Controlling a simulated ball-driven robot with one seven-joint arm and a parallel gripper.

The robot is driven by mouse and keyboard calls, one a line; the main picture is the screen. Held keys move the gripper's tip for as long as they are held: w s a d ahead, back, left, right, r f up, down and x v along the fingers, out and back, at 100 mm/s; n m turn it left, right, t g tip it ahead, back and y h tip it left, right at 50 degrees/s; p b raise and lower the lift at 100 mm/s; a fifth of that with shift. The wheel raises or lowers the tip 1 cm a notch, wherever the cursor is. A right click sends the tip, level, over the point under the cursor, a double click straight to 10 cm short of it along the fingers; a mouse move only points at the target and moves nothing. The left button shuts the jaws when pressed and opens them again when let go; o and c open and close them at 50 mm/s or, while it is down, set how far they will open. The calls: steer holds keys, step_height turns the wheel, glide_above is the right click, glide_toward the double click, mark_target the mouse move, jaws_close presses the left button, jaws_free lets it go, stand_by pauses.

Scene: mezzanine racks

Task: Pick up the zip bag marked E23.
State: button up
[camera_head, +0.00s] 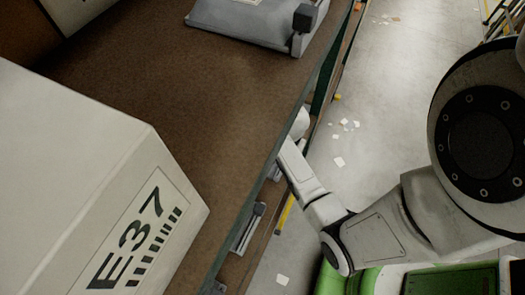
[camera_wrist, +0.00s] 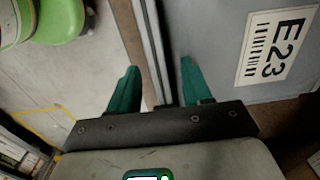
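The zip bag marked E23 (camera_wrist: 222,40) is a grey, flat-faced thing with a white label, on the right of the wrist view. In the head view a grey bag (camera_head: 245,22) lies at the far end of the brown shelf, cut off by the top edge; its label is not readable there. My gripper (camera_wrist: 160,85) has two green fingers spread apart. The right finger overlaps the bag's face and the left finger is over the floor side. The bag's edge strip shows between them. I cannot tell whether either finger touches it.
A large white box marked E37 (camera_head: 110,190) stands on the near left of the shelf (camera_head: 215,95). The shelf edge runs diagonally beside my arm. The grey aisle floor (camera_head: 375,105) has scattered paper scraps. Shelf between the box and the bag is clear.

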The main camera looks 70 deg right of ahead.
jaws_close()
steer(key=shift+r, duration=0.1)
stand_by(0.5)
